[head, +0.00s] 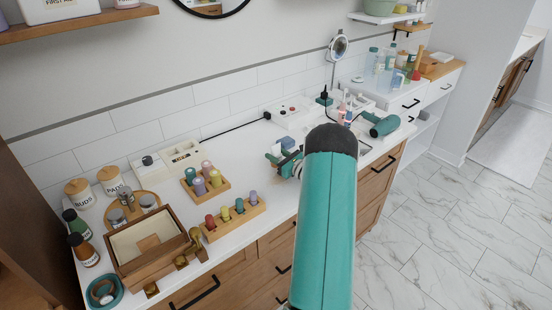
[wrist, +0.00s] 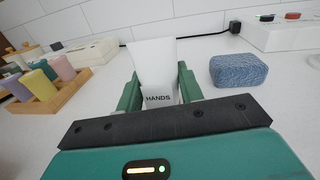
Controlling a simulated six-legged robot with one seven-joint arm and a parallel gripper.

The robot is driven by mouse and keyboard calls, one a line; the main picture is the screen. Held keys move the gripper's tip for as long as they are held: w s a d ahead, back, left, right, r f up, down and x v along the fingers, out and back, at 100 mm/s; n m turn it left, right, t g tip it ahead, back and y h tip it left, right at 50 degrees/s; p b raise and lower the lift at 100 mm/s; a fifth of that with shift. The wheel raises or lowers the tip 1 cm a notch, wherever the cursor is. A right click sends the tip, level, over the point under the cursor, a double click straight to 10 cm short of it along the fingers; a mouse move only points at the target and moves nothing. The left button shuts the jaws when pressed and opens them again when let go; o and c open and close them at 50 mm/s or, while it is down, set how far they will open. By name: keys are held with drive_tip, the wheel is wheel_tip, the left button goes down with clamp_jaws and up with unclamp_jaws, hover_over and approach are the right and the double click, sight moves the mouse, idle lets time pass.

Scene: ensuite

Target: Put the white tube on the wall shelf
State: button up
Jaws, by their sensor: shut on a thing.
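The white tube (wrist: 155,65) stands upright between my gripper's green fingers in the wrist view, with the word HANDS near its lower end. My gripper (wrist: 160,88) is shut on it, low over the white counter. In the head view my gripper (head: 284,160) is at the middle of the counter, partly behind my arm, and I cannot make out the tube there. A wooden wall shelf (head: 75,28) is at the upper left with a white first aid box on it. A white wall shelf (head: 385,17) at the upper right holds a green bowl.
A blue sponge (wrist: 238,69) lies right of the tube. A wooden rack of coloured bottles (wrist: 48,95) is to the left. An open wooden box (head: 150,245), jars and a hairdryer (head: 382,124) also stand on the counter (head: 240,150). A round mirror hangs between the shelves.

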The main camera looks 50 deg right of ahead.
sight(277, 148)
drive_tip(key=shift+r, duration=0.1)
drive_tip(key=shift+r, duration=0.4)
wheel_tip(277, 148, up, 2)
drive_tip(key=shift+r, duration=0.25)
drive_tip(key=s+r, duration=0.1)
drive_tip(key=r, duration=0.1)
drive_tip(key=s+d+r, duration=0.1)
drive_tip(key=s, duration=0.1)
drive_tip(key=s+r, duration=0.2)
drive_tip(key=shift+d+r, duration=0.25)
drive_tip(key=shift+r, duration=0.05)
drive_tip(key=s+r, duration=0.1)
drive_tip(key=s, duration=0.2)
drive_tip(key=s+d+r, duration=0.1)
drive_tip(key=s, duration=0.1)
drive_tip(key=s+d+r, duration=0.1)
drive_tip(key=s+r, duration=0.1)
drive_tip(key=s, duration=0.1)
drive_tip(key=shift+s+d, duration=0.1)
drive_tip(key=shift+s, duration=0.2)
drive_tip(key=shift+d, duration=0.1)
